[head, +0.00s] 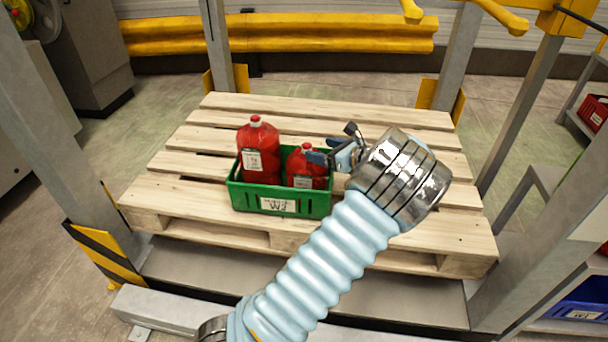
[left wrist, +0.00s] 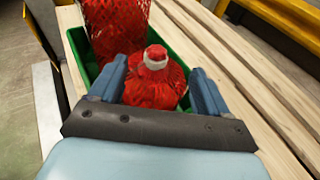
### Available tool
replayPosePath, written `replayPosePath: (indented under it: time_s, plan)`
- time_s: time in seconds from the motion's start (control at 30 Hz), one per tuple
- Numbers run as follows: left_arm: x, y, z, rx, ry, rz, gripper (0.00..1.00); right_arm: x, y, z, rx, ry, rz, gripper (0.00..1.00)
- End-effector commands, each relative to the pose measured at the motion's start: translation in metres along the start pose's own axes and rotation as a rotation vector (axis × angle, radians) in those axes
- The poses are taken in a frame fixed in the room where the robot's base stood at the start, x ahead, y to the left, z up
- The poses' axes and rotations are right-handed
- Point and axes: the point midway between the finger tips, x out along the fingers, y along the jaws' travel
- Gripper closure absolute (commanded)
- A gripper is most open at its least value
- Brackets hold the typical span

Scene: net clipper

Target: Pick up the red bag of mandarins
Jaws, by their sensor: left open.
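Two red bags stand in a green crate (head: 319,208) on a pallet. The taller red bag (head: 258,149) is at the left, with a white label. The shorter red bag (head: 306,170) is at the right, also labelled; in the left wrist view it (left wrist: 157,78) shows a white-banded top. I cannot tell what fruit either holds. My left gripper (head: 323,158) is open at the crate's right side. In the left wrist view its two blue fingers (left wrist: 158,88) stand on either side of the shorter bag. Contact cannot be told. My right gripper is not in view.
The wooden pallet (head: 400,137) has free planks around the crate. Grey posts (head: 462,60) and yellow guards stand around it. A red crate (head: 594,112) and a blue crate (head: 582,303) sit on shelves at the right.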

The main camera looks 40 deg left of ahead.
Motion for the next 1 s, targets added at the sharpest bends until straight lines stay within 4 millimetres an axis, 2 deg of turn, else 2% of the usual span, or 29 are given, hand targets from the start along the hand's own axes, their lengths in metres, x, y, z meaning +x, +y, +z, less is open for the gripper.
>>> replayPosePath:
  time_s: [0.1,0.33,0.6,0.87,1.0]
  plan:
    - [0.021,0.0,-0.001,0.0,0.001,0.002,0.23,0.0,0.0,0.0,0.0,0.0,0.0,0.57]
    - [0.042,0.002,-0.002,0.001,0.0,0.001,0.23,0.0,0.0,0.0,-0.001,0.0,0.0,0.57]
    - [0.081,0.005,-0.007,0.0,0.001,0.0,0.23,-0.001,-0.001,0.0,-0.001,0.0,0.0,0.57]
    - [0.085,0.005,-0.007,0.0,0.001,-0.001,0.23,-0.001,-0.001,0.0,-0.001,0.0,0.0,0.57]
    - [0.084,0.005,-0.007,0.0,0.002,-0.001,0.41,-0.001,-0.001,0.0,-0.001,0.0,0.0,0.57]
